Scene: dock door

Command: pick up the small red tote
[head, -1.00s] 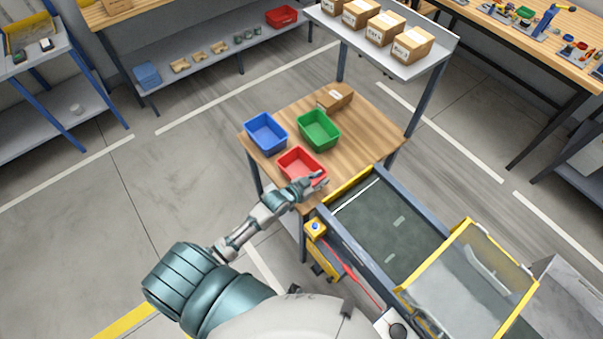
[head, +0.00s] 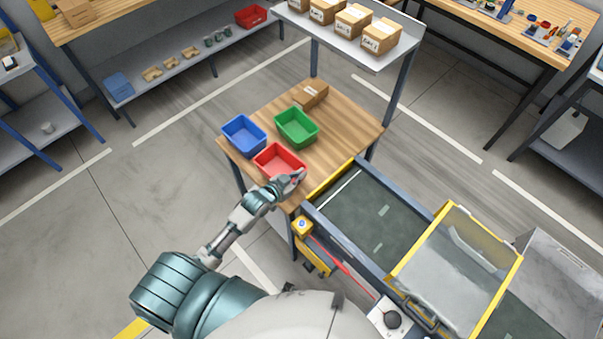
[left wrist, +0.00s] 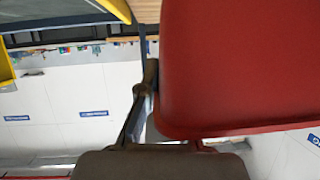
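The small red tote (head: 279,162) stands upright on the near corner of the wooden table, open side up. My left gripper (head: 296,175) is at its near right wall. In the left wrist view the red tote (left wrist: 235,65) fills the right side. One finger (left wrist: 148,92) lies along the tote's edge and leans in to it; the other is mostly hidden behind the tote. The gripper looks shut on the tote's wall. I see no clear gap between tote and table. My right gripper is not in view.
A blue tote (head: 244,136) and a green tote (head: 297,127) stand close behind the red one. A brown box (head: 311,95) lies at the table's back. A yellow-edged conveyor (head: 365,215) adjoins the table on the right. Open floor lies to the left.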

